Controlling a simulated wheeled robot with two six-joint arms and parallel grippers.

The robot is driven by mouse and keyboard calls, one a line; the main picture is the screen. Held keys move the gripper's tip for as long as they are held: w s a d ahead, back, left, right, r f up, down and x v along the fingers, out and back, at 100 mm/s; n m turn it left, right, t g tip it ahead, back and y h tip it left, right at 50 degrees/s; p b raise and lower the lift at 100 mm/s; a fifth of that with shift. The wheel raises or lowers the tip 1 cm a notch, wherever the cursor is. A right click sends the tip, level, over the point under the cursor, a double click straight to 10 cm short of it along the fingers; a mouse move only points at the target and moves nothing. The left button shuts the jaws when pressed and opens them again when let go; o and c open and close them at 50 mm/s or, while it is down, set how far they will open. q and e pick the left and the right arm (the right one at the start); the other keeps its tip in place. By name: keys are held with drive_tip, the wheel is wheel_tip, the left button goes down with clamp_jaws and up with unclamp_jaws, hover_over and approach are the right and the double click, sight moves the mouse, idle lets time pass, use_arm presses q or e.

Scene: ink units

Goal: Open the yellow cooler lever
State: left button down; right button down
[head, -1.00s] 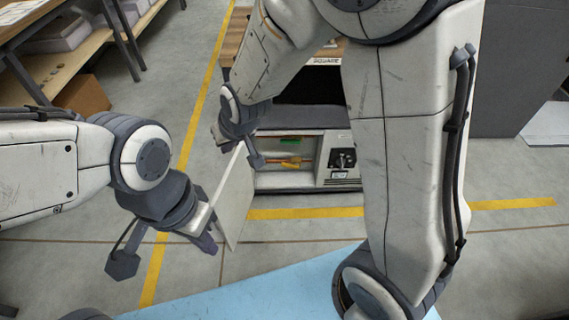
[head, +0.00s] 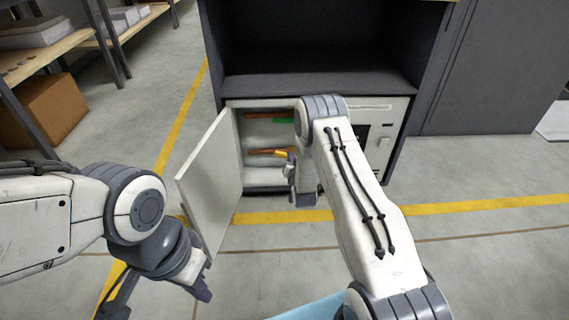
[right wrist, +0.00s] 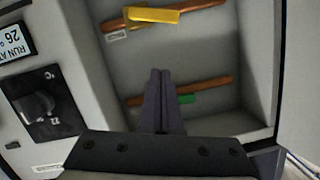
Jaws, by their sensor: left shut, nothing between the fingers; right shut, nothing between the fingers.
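The yellow lever (head: 283,153) sits on the lower copper pipe inside an open white cabinet (head: 265,188). In the right wrist view the yellow lever (right wrist: 153,15) is at the top, roughly in line with its pipe. My right gripper (right wrist: 161,72) is shut and empty, pointing into the cabinet between the two pipes, apart from the yellow lever in that picture. In the head view its wrist is in front of the cabinet's right part and its fingertips are hidden. My left gripper (head: 207,294) is shut and empty, low beside the open door.
The cabinet door (head: 207,180) stands open to the left, near my left gripper. A green lever (right wrist: 187,99) sits on the other pipe (right wrist: 215,86). A knob panel (right wrist: 40,103) adjoins the opening. Shelves (head: 50,65) and a cardboard box (head: 45,108) stand at left.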

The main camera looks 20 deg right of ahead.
drive_tip(key=w+f+b, duration=0.6)
drive_tip(key=w+b, duration=0.2)
drive_tip(key=w, duration=0.1)
drive_tip(key=shift+w+d+b, duration=0.35)
drive_tip(key=shift+w+d, duration=0.05)
drive_tip(key=shift+d, duration=0.05)
drive_tip(key=shift+f, duration=0.15)
